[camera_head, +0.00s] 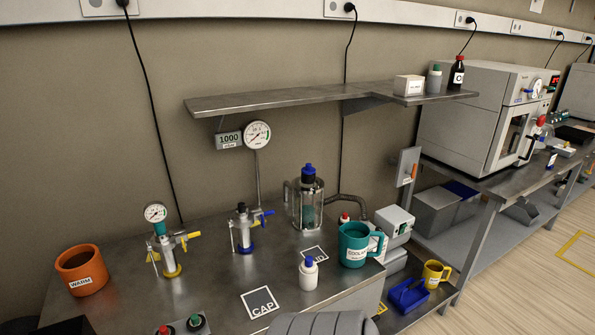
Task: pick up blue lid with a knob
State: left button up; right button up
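A clear, metal-framed vessel (307,208) with a side handle stands at the back of the bench. On its top sits a dark blue piece with a brighter blue knob (308,170), which looks like the blue lid with a knob. It is upright, and nothing stands in front of it. A white bottle with a blue cap (309,262) stands nearer the front. Neither of my grippers can be made out. A grey ribbed shape at the bottom edge is cut off, and I cannot tell what it is.
A teal mug (352,246) stands right of the vessel. Two clamped valve cylinders (166,250) (243,232) stand to the left, beyond them an orange WARM pot (82,271). A CAP-marked square (262,303) lies on clear bench near the front. A shelf (290,101) hangs above.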

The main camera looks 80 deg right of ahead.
aim_at(307, 170)
jog(key=z, duration=2.25)
